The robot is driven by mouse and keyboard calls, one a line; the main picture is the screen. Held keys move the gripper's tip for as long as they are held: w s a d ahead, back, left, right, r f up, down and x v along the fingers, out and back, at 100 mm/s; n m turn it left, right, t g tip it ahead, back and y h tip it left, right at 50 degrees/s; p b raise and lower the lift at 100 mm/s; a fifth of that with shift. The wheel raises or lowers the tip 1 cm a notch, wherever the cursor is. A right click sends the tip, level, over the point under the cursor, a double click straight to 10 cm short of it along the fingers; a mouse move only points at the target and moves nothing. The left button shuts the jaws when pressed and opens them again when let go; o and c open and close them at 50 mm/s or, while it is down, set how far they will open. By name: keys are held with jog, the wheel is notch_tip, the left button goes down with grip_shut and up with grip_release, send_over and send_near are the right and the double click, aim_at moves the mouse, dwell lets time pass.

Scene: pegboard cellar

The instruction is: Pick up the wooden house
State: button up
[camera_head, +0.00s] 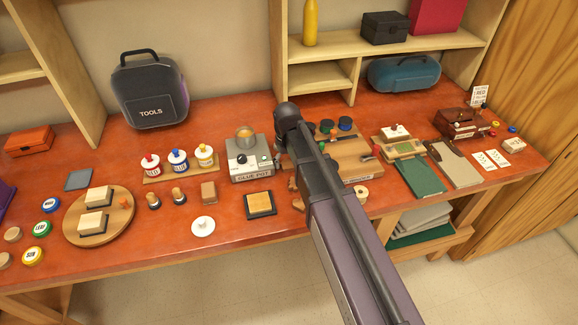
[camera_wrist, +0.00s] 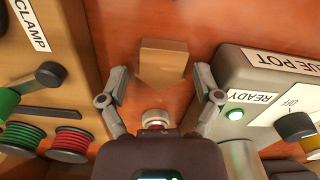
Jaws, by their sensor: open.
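The wooden house (camera_wrist: 163,62) is a plain tan-brown block with a pointed end, lying on the red-brown bench top in the wrist view. Its point faces my palm. My gripper (camera_wrist: 160,76) is open above it, one finger to each side, with the house between and slightly beyond the fingertips. Neither finger appears to touch it. In the head view my arm covers most of this spot, and only a small brown bit (camera_head: 293,184), likely the house, shows beside the arm. My gripper's fingers are hidden in that view.
The glue pot (camera_wrist: 240,75) stands close on the right in the wrist view. The clamp board (camera_wrist: 60,75) with red and green spools is close on the left. A small round light-topped thing (camera_wrist: 155,118) sits between the fingers near my palm.

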aim_at(287, 163)
jog(key=c, duration=0.5)
jog(key=shift+c, duration=0.2)
jog(key=shift+r, duration=0.2)
notch_tip(287, 163, up, 4)
jog(key=p, duration=0.4)
jog(key=shift+f, duration=0.2)
jog(key=s+d, duration=0.1)
jog(key=s, duration=0.4)
jog(key=s+d, duration=0.2)
jog(key=s, duration=0.3)
jog(key=s+d+r+p, duration=0.1)
jog(key=s, duration=0.4)
jog(key=shift+s+d, duration=0.15)
jog(key=shift+s, duration=0.05)
jog(key=shift+d, duration=0.1)
